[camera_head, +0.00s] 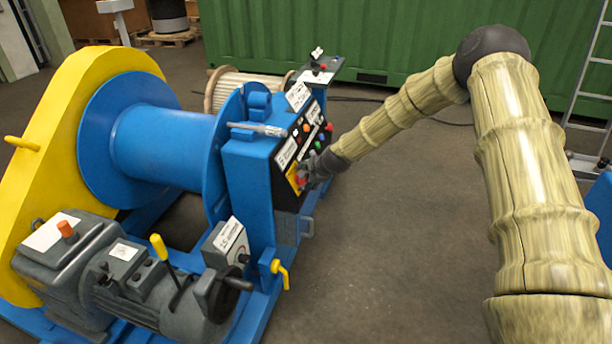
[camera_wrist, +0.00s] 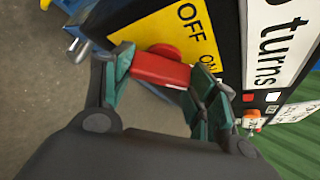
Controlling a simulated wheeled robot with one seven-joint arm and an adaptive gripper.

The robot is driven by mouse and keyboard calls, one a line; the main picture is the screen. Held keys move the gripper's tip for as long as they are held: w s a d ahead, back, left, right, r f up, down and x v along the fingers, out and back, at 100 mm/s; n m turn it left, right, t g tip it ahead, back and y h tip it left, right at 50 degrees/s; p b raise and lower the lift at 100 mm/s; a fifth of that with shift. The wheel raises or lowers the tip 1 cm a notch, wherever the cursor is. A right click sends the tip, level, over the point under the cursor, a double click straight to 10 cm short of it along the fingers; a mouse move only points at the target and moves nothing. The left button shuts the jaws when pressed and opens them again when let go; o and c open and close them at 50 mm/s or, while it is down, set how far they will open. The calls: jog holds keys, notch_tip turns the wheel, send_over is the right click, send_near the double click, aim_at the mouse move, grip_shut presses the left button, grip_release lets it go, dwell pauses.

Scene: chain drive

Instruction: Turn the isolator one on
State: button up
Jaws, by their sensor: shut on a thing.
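The isolator is a red rotary handle (camera_wrist: 160,69) on a yellow plate (camera_wrist: 160,30) marked OFF and ON, seen in the wrist view. My gripper (camera_wrist: 165,80) is shut on the red handle, with one finger at each end of it. The handle's long side lies roughly across the wrist picture, its right end near the word ON. In the head view my gripper (camera_head: 308,177) is at the lower part of the black control panel (camera_head: 284,191) on the blue winch frame. It hides much of the handle there.
Several coloured buttons and labels sit on the panel above my gripper. A yellow lever (camera_head: 280,270) and a grey motor (camera_head: 150,290) are below and left of it. A green container (camera_head: 400,40) stands behind. The floor (camera_head: 390,250) right of the winch is clear.

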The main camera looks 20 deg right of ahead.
dwell(0.4)
jog(key=o, duration=1)
jog(key=shift+d, duration=0.1)
jog(key=shift+s+r, duration=0.1)
jog(key=shift+r, duration=0.1)
jog(key=v, duration=1.1)
jog(key=shift+s+d, duration=0.2)
jog(key=shift+r, duration=0.15)
